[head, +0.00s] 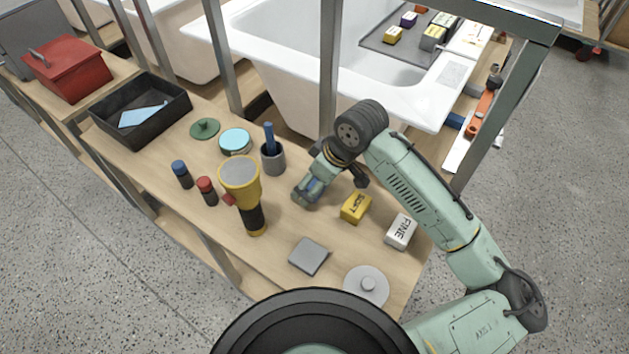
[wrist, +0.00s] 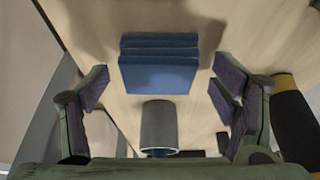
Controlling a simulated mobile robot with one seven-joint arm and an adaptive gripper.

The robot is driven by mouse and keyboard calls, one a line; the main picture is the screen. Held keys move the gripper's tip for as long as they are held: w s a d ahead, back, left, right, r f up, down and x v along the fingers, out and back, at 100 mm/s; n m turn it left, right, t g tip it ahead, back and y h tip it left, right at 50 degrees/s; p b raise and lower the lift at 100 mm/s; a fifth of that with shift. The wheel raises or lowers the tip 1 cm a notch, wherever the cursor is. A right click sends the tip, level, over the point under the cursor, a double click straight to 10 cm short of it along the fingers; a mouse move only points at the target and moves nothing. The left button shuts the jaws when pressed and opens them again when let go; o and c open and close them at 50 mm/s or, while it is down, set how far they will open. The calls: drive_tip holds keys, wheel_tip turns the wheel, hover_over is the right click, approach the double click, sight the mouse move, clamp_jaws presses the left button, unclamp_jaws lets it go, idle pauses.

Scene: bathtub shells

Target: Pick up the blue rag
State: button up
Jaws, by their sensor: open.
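The blue rag (wrist: 158,65) lies folded in a layered stack on the wooden bench in the wrist view. It sits beyond and between the spread fingers of my gripper (wrist: 162,92). I see no finger touching it. In the head view my gripper (head: 308,190) points down over the bench, right of the grey cup. A patch of blue shows at the gripper there, but the gripper hides most of that spot. My gripper is open and nothing is held in it.
The grey cup (head: 273,158) with a blue item stands close by, and a yellow-black flashlight (head: 241,188) to its left. A yellow block (head: 355,208) and a white block (head: 401,232) are to the right. A black tray (head: 178,99) holds a light blue sheet. A metal post rises behind.

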sight(314, 180)
drive_tip(key=shift+w+f, duration=0.1)
drive_tip(key=shift+f, duration=0.15)
drive_tip(key=shift+c, duration=0.4)
drive_tip(key=c, duration=1.1)
drive_tip(key=shift+r, duration=0.1)
drive_tip(key=shift+c, duration=0.2)
wheel_tip(314, 180, up, 10)
drive_tip(key=shift+f+b, duration=0.1)
drive_tip(key=shift+b, duration=0.5)
drive_tip(key=o, duration=0.6)
drive_tip(key=c, duration=0.5)
